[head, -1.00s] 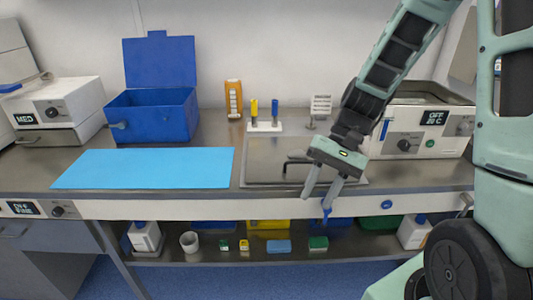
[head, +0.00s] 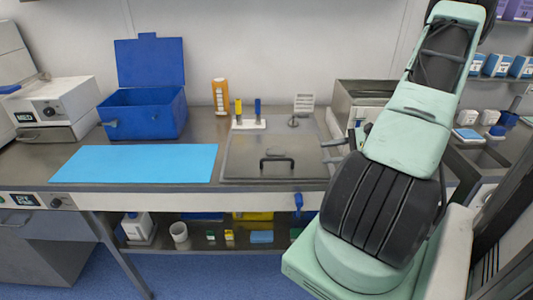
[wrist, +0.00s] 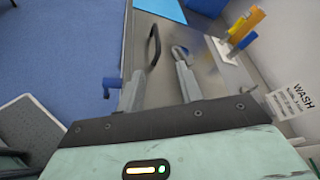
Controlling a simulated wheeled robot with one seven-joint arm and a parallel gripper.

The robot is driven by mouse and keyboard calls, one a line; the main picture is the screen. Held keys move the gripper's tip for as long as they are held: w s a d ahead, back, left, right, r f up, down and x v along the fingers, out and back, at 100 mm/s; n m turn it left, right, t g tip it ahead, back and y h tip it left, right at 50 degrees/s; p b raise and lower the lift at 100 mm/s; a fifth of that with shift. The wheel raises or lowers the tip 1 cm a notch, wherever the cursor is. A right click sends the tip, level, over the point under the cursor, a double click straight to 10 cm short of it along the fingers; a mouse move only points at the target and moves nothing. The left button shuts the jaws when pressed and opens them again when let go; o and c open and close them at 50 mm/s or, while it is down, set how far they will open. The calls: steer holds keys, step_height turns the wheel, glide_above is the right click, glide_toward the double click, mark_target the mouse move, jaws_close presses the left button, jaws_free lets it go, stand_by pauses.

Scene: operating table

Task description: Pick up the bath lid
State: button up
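The bath lid (head: 245,165) is a flat grey metal plate with a black handle (head: 277,160), lying on the workbench. The handle also shows in the wrist view (wrist: 154,45), ahead of the fingertips. My gripper (head: 324,152) is to the right of the lid, its fingers pointing left towards the handle. In the wrist view my gripper (wrist: 160,65) is open, with an empty gap between the two fingers. It is apart from the handle. The metal bath (head: 365,92) behind my arm is largely hidden.
A blue mat (head: 135,163) lies left of the lid. A blue open box (head: 145,115) stands behind the mat. A rack with yellow and blue tubes (head: 248,124) and a small sign (head: 304,102) stand behind the lid. A blue tap-like fitting (head: 298,200) sticks out at the bench front.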

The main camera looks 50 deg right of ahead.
steer(key=p, duration=0.4)
glide_toward(279, 159)
steer(key=x, duration=0.3)
steer(key=d+x, duration=0.1)
steer(key=x, duration=0.1)
steer(key=shift+w+a+f, duration=0.15)
steer(key=shift+w+f, duration=0.1)
steer(key=shift+w, duration=0.1)
steer(key=p+x, duration=0.1)
steer(key=x, duration=0.1)
steer(key=p+x, duration=0.1)
steer(key=x, duration=0.1)
steer(key=shift+w+a+r, duration=0.1)
steer(key=shift+w+a, duration=0.1)
steer(key=shift+a, duration=0.3)
steer(key=shift+w+a+f, duration=0.15)
steer(key=shift+w+f, duration=0.05)
steer(key=shift+w, duration=0.1)
jaws_close()
